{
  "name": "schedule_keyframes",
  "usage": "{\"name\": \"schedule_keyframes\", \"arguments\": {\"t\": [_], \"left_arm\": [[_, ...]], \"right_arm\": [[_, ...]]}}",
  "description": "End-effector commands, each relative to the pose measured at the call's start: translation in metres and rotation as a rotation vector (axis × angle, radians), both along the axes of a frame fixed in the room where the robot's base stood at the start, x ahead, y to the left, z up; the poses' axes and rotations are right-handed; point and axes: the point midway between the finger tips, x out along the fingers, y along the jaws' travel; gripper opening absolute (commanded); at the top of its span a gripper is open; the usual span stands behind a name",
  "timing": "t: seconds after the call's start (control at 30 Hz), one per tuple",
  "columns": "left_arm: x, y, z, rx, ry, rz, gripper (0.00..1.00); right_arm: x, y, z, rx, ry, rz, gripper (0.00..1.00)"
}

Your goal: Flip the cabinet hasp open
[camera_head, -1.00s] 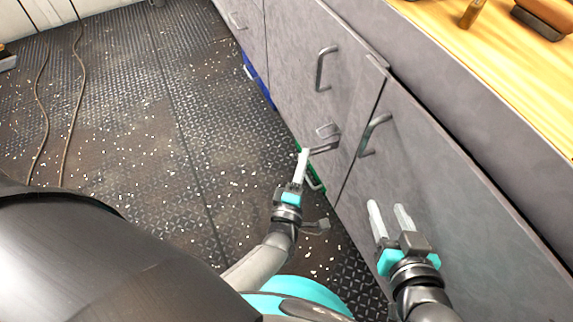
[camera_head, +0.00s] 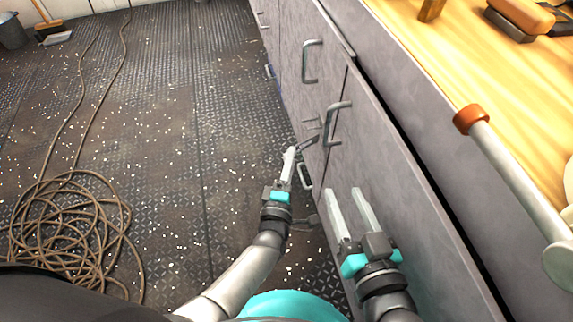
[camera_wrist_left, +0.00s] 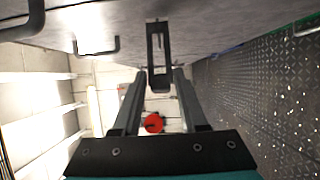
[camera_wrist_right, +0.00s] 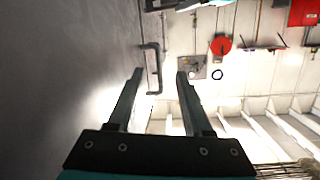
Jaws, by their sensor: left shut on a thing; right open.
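The cabinet hasp (camera_head: 308,143) is a small grey metal strap low on the grey cabinet front (camera_head: 400,170). In the left wrist view the hasp (camera_wrist_left: 158,45) is a dark slotted strap reaching down from the cabinet face between the fingertips. My left gripper (camera_head: 290,153), also in the left wrist view (camera_wrist_left: 160,74), is shut on the hasp's end. Its fingers partly hide that end, and the hasp stands out from the door. My right gripper (camera_head: 345,190) is open and empty beside the cabinet front. It also shows in the right wrist view (camera_wrist_right: 160,74).
Handles (camera_head: 307,62) (camera_head: 334,125) stick out from the doors near my arms. A wooden worktop (camera_head: 470,60) holds a brush (camera_head: 522,18) and a rod-shaped tool (camera_head: 510,165). A coiled rope (camera_head: 70,230) lies on the floor at left; the deck between is mostly clear.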

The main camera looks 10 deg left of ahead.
Motion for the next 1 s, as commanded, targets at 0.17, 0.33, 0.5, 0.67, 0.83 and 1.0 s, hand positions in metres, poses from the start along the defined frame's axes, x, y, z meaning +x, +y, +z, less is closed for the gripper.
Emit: {"name": "schedule_keyframes", "arguments": {"t": [0.17,0.33,0.5,0.67,0.83,1.0], "left_arm": [[0.0043,-0.0131,0.0038,-0.003,-0.002,-0.023,0.0],[0.0045,-0.0132,0.004,-0.003,-0.003,-0.023,0.0],[0.0046,-0.0132,0.0042,-0.004,-0.003,-0.023,0.43],[0.0036,-0.0109,0.0031,-0.004,-0.002,-0.018,0.6],[0.0028,-0.0088,0.0019,-0.003,0.0,-0.015,0.6],[0.002,-0.0083,0.001,-0.002,0.001,-0.013,0.6]], "right_arm": [[-0.0004,0.0005,0.0006,0.005,-0.008,0.0,0.5],[-0.0004,0.0005,0.0008,0.007,-0.008,0.0,0.5],[-0.0003,0.0004,0.0006,0.006,-0.008,-0.001,0.5],[-0.0003,0.0004,0.0005,0.005,-0.008,-0.001,0.5],[-0.0003,0.0004,0.0004,0.005,-0.007,-0.001,0.5],[-0.0002,0.0004,0.0003,0.005,-0.008,-0.001,0.5]]}}
